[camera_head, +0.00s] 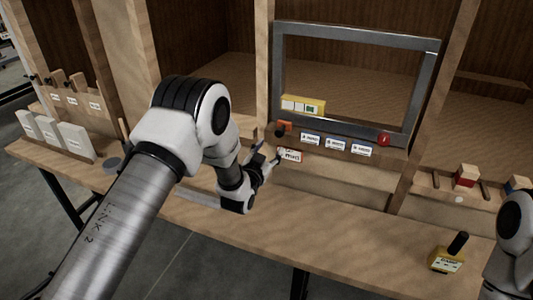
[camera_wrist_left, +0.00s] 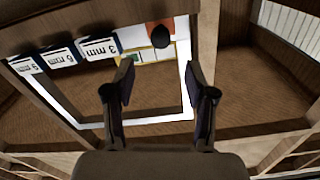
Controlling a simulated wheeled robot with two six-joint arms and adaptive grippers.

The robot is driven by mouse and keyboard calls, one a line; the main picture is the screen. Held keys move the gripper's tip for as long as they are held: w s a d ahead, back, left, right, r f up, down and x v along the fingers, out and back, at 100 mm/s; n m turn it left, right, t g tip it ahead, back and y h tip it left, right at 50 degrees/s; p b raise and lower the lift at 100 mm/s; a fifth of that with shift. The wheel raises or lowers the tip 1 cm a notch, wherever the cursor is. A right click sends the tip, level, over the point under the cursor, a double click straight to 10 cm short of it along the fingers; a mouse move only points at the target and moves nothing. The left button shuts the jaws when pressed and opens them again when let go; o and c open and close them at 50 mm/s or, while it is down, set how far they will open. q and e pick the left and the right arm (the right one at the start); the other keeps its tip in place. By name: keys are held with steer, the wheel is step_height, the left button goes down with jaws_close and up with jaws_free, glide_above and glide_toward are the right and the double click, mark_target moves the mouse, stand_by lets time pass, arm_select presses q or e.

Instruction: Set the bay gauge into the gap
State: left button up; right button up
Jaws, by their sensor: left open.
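The bay gauge appears to be the yellow block with a black handle (camera_head: 447,260), on the bench at the lower right; its label is too small to read surely. A grey metal frame (camera_head: 358,38) stands upright in the cabinet opening and also shows in the left wrist view (camera_wrist_left: 188,70). I cannot tell which opening is the gap. My left gripper (camera_head: 273,158) is open and empty before the frame's lower left corner; its two fingers (camera_wrist_left: 162,85) show apart in the wrist view. My right gripper is outside the view.
A yellow strip with white and green squares (camera_head: 302,105) sits at the frame's lower left. Below are an orange piece (camera_head: 284,127), several white labels (camera_head: 336,145) and a red knob (camera_head: 384,139). White blocks (camera_head: 75,139) stand at left.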

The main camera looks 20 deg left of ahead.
arm_select(q)
steer(key=shift+s, duration=1.2)
